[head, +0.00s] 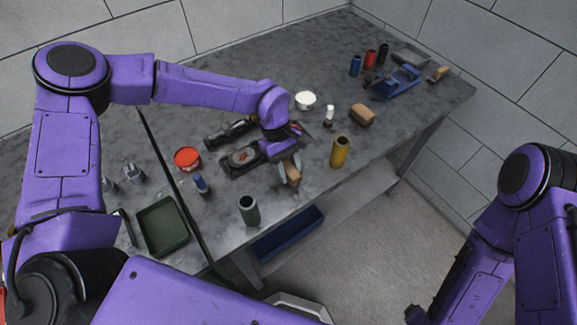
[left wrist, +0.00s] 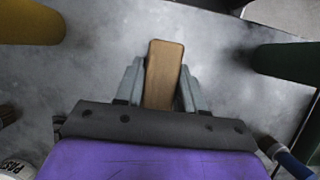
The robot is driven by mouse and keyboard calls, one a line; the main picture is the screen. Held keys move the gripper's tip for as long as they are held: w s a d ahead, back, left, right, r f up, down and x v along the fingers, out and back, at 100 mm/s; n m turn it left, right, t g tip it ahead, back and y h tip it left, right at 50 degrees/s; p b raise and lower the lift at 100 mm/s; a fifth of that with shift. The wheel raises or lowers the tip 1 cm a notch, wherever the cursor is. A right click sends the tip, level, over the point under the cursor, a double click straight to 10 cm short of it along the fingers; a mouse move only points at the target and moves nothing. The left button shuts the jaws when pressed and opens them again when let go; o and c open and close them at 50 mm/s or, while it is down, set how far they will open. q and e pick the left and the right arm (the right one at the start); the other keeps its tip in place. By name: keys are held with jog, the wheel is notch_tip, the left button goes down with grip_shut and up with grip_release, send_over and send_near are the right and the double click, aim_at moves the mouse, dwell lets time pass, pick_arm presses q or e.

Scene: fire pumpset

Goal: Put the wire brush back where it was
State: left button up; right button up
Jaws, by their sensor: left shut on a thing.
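My left gripper (head: 291,172) is shut on a light wooden piece, which I take for the wire brush (head: 293,166). It is over the front part of the grey workbench, between the green and yellow cylinders. In the left wrist view the brush's flat wooden handle (left wrist: 163,72) stands between the two grey fingers (left wrist: 161,88). No bristles show, and I cannot tell whether the brush touches the bench. Part of my right arm shows at the lower right of the head view, but its gripper does not show.
The bench (head: 300,200) holds a green cylinder (head: 249,209), yellow cylinder (head: 340,152), brown block (head: 362,114), red-topped tin (head: 187,158), white tin (head: 305,100) and blue vise-like tool (head: 397,82). A green tray (head: 163,227) lies left. A blue bin (head: 287,234) sits below.

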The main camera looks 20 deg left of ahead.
pick_arm(q)
jog(key=shift+f, duration=0.1)
jog(key=o, duration=1.1)
jog(key=b+v, duration=0.3)
jog(key=v, duration=0.8)
jog(key=shift+w+a+r, duration=0.15)
jog(key=shift+a+r, duration=0.05)
jog(key=shift+r, duration=0.4)
